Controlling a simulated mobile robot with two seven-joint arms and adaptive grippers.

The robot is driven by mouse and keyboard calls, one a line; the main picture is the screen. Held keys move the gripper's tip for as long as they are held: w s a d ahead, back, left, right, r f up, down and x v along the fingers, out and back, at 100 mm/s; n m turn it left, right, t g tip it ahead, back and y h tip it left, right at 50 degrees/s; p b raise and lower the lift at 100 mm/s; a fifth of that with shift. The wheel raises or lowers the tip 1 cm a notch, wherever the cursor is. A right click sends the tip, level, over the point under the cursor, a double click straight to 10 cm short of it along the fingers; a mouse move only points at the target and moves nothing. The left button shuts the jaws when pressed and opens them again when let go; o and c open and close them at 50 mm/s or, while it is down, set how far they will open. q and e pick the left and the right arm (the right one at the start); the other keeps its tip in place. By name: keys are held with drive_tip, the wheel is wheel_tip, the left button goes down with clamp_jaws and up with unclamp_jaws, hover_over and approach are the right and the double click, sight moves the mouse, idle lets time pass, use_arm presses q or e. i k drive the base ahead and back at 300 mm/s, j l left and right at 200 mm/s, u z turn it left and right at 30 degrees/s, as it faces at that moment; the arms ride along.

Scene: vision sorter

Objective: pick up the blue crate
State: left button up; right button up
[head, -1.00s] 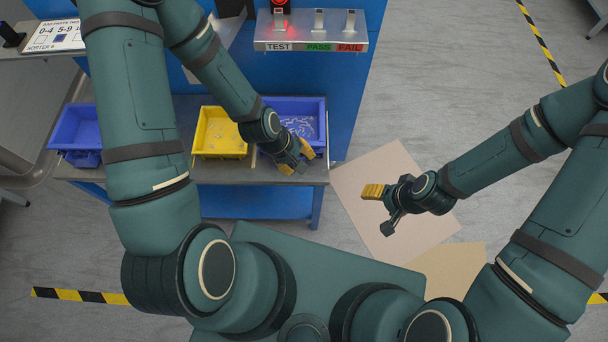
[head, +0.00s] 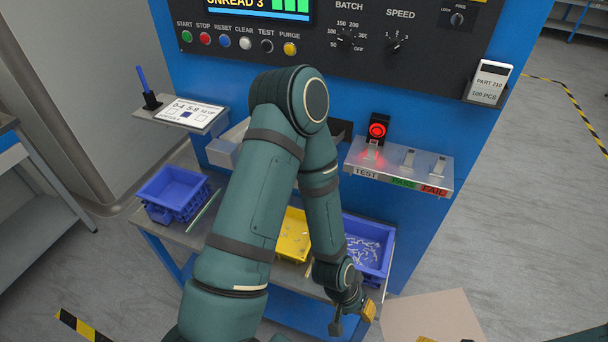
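Two blue crates stand on the bench. The right blue crate (head: 385,234) holds many small pale parts, and my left wrist covers part of its front left. The left blue crate (head: 172,190) stands at the bench's left end and looks empty. My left gripper (head: 352,318) hangs at the bench's front edge, just in front of the right crate, fingers apart and nothing visible between them. Only a sliver of what looks like my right gripper (head: 425,339) shows at the bottom edge; its fingers cannot be judged.
A yellow crate (head: 292,238) with a few parts stands between the blue ones, partly behind my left arm. The TEST/PASS/FAIL shelf (head: 398,172) juts out above the right crate. A flat tan sheet (head: 432,316) lies on open floor at right.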

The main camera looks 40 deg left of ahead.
sight(175, 193)
drive_tip(key=u, duration=2.3)
drive_tip(key=i+j, duration=0.75)
drive_tip(key=i+j+z, duration=0.1)
drive_tip(key=i+j, duration=0.65)
drive_tip(key=j, duration=0.2)
